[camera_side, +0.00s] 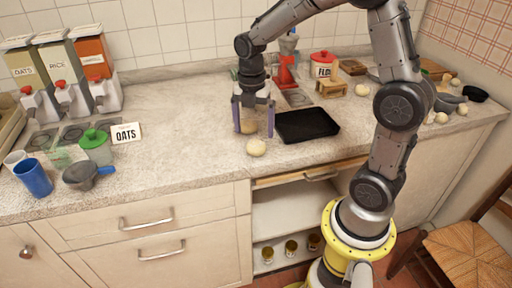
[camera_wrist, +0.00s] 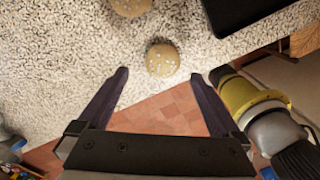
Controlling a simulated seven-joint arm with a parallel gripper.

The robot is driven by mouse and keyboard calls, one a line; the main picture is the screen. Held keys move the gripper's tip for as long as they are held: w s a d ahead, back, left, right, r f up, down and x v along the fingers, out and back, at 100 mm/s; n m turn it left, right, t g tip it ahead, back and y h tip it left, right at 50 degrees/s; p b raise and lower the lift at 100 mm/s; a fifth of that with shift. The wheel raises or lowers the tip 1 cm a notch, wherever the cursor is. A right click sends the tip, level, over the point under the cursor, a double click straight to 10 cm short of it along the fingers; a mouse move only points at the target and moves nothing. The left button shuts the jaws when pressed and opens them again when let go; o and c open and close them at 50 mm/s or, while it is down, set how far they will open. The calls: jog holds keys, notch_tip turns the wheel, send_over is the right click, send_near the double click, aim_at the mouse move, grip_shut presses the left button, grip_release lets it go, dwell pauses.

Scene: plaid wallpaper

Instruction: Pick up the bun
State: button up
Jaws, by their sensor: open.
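Two pale round buns are on the speckled counter. The front bun (camera_side: 256,147) lies near the counter's front edge. The other bun (camera_side: 249,127) is a little behind it and shows between my fingers in the side view. In the wrist view, the front bun (camera_wrist: 162,59), topped with pale specks, appears just beyond the gap between my fingertips. The rear bun (camera_wrist: 130,7) is cut off by the top edge. My gripper (camera_side: 253,131) points down with its fingers apart; it also shows in the wrist view (camera_wrist: 160,75), with nothing held between the fingers.
A black tray (camera_side: 307,125) lies just right of the buns. A red grater-like object (camera_side: 286,73) and a small wooden stand (camera_side: 331,88) are behind it. Dispensers, a green-lidded jar (camera_side: 96,148) and a blue cup (camera_side: 34,178) are at left. The counter between is clear.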

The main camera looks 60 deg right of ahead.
aim_at(256, 141)
jog(key=shift+s+d+f, duration=0.1)
jog(key=shift+s+f, duration=0.05)
jog(key=shift+f, duration=1.25)
jog(key=shift+s+d+f, duration=0.1)
jog(key=shift+s+f, duration=0.05)
jog(key=shift+f, duration=1.2)
jog(key=shift+a, duration=0.1)
jog(key=c, duration=1.4)
